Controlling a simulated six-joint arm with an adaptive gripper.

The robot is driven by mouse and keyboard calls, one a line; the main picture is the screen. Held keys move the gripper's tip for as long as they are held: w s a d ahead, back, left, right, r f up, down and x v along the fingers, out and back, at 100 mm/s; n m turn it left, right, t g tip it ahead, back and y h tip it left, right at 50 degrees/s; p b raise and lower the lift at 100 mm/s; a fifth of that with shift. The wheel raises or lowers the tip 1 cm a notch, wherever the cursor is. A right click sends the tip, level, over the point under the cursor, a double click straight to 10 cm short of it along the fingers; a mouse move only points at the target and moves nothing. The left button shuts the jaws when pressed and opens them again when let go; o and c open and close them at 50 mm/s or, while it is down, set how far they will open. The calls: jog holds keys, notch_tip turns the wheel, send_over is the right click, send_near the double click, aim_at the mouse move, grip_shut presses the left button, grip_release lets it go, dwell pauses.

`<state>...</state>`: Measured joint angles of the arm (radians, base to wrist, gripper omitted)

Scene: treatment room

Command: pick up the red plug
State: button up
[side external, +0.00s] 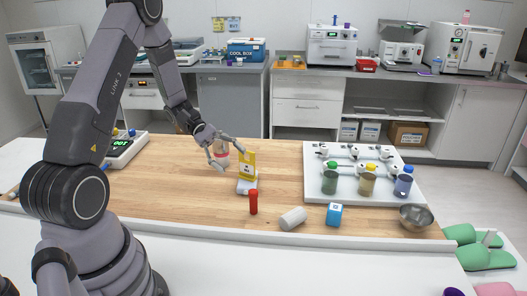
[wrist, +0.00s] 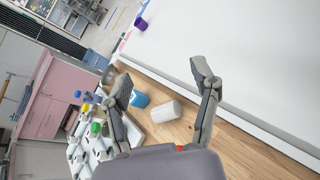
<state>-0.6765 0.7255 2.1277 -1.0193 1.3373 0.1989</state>
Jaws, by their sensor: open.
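The red plug (side external: 253,202) stands upright on the wooden worktop near its front edge. In the wrist view only a small red bit (wrist: 180,148) shows at the edge of my gripper's body; the rest is hidden. My gripper (side external: 231,157) is open, its fingers spread, above the worktop, behind and left of the plug in the side view. In the wrist view nothing is held between the fingertips (wrist: 163,80).
A yellow card on a white stand (side external: 247,165) is close to my gripper. A white cylinder (side external: 293,219) lies right of the plug, then a blue cube (side external: 334,214) and a metal bowl (side external: 416,217). A white board (side external: 316,183) carries several bottles.

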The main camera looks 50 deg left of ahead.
jog(key=w+a+f+n+t, duration=0.2)
jog(key=a+f+n+t, duration=0.6)
jog(key=f, duration=0.4)
jog(key=n+t+y, duration=0.4)
jog(key=n, duration=0.3)
send_near(253, 198)
jog(key=shift+s+a+f, duration=0.2)
jog(key=shift+a+f, duration=0.25)
jog(key=shift+f, duration=0.05)
jog(key=shift+s+a+f, duration=0.2)
jog(key=shift+a+f, duration=0.25)
jog(key=shift+w+d+f+t, duration=0.1)
jog(key=shift+w+d+t, duration=0.05)
jog(key=shift+w+t, duration=0.15)
jog(key=x, duration=0.5)
jog(key=shift+w+d, duration=0.15)
jog(key=shift+w, duration=0.05)
jog(key=x, duration=0.5)
jog(key=shift+w+d+r, duration=0.1)
jog(key=shift+w+r, duration=0.15)
jog(key=shift+w, duration=0.1)
jog(key=c, duration=0.8)
